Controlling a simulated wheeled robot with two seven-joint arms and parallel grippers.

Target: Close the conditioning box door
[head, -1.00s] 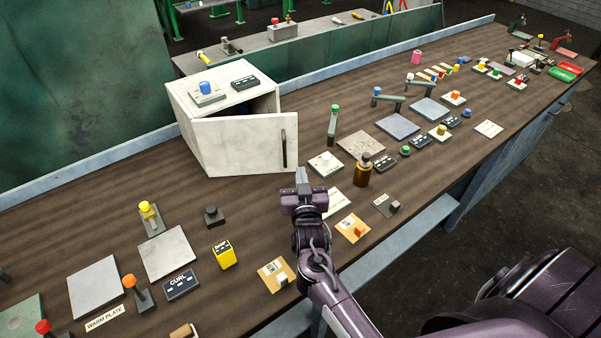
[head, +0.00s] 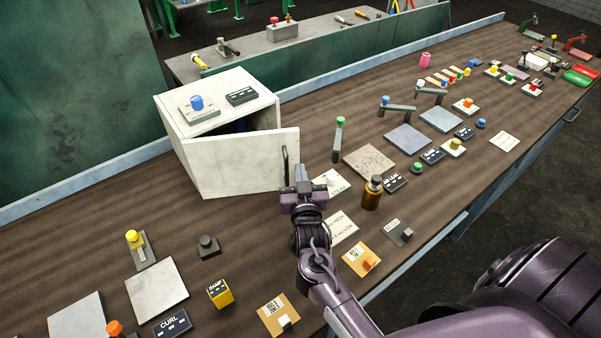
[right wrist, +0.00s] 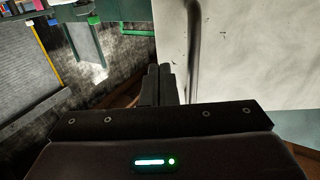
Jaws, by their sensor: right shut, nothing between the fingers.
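The conditioning box (head: 200,105) is a white cabinet on the workbench in the head view. Its white door (head: 235,165) stands partly open, with a dark gap showing above it under the box top. A dark vertical handle (head: 285,165) is near the door's free edge. My right gripper (head: 300,172) is shut and empty, with its fingertips up beside that free edge. In the right wrist view the shut fingers (right wrist: 159,82) are just left of the door panel (right wrist: 250,55) and handle (right wrist: 194,40). I cannot tell whether they touch the door. My left gripper is not in view.
A brown bottle (head: 372,193) stands right of my right gripper. A green-topped lever (head: 339,140) and a white-knobbed plate (head: 331,181) are close to the door's free edge. A yellow block (head: 220,293) and a black knob (head: 208,246) stand in front of the box.

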